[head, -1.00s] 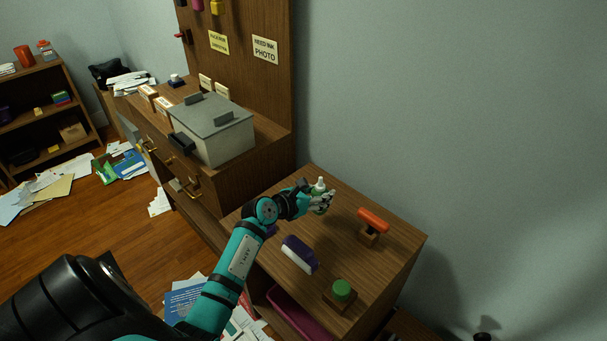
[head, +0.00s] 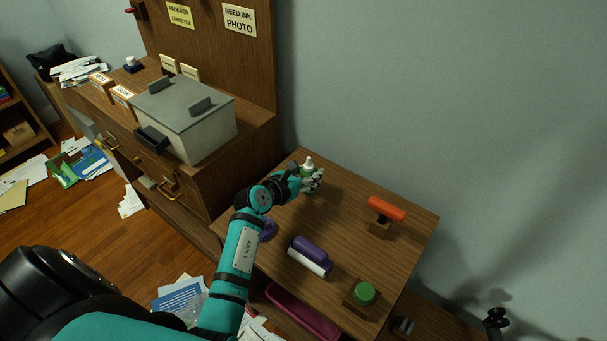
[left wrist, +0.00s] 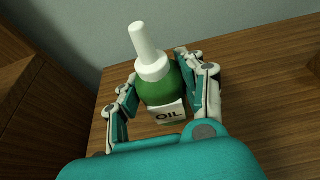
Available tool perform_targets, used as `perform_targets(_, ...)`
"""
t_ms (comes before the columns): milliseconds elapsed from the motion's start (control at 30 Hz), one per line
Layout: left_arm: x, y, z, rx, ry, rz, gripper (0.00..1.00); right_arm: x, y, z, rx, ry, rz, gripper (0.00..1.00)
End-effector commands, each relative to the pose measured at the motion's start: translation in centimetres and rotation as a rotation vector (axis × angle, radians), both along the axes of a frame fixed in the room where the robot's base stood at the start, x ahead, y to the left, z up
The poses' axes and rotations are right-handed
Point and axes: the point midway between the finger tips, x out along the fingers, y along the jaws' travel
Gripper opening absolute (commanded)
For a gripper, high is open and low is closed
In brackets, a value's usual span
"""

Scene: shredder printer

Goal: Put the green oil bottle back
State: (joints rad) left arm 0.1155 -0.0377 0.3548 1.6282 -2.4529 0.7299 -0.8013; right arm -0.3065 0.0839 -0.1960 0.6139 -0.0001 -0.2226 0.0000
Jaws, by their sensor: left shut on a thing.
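The green oil bottle (left wrist: 160,88) has a white nozzle and a white label reading OIL. In the left wrist view it stands between the two fingers of my left gripper (left wrist: 163,102), which is shut on it. In the head view the bottle (head: 308,165) is at the far left part of the wooden table top (head: 340,192), with my left gripper (head: 311,182) around it. It looks upright. I cannot tell whether its base touches the table. My right gripper is not in view.
On the same table are an orange-handled tool (head: 386,209) on a wooden block, a purple and white roller (head: 310,255) and a green round item (head: 364,292) on a block. A grey box (head: 185,115) stands on the higher desk to the left. Papers litter the floor.

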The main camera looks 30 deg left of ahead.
Motion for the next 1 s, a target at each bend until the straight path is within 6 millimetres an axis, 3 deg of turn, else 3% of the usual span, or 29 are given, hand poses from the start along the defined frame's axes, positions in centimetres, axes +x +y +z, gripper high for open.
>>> perform_targets(133,0.0,-0.1,0.0,-0.001,0.001,-0.002,0.0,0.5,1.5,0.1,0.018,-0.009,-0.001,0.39)
perform_targets(300,0.0,0.0,-0.5,0.0,0.002,-0.001,0.0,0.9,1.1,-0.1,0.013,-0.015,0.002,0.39)
perform_targets(333,0.0,0.0,-0.4,-0.001,0.002,-0.001,0.43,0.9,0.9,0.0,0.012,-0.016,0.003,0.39)
perform_targets(500,0.0,0.0,-0.4,-0.001,0.002,-0.001,0.62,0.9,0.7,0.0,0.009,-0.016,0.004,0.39)
perform_targets(833,0.0,-0.1,0.3,-0.002,0.001,-0.001,0.62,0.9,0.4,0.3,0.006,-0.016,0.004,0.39)
perform_targets(1000,-2.6,0.4,1.0,0.002,0.004,0.0,0.62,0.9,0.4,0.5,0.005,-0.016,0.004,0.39)
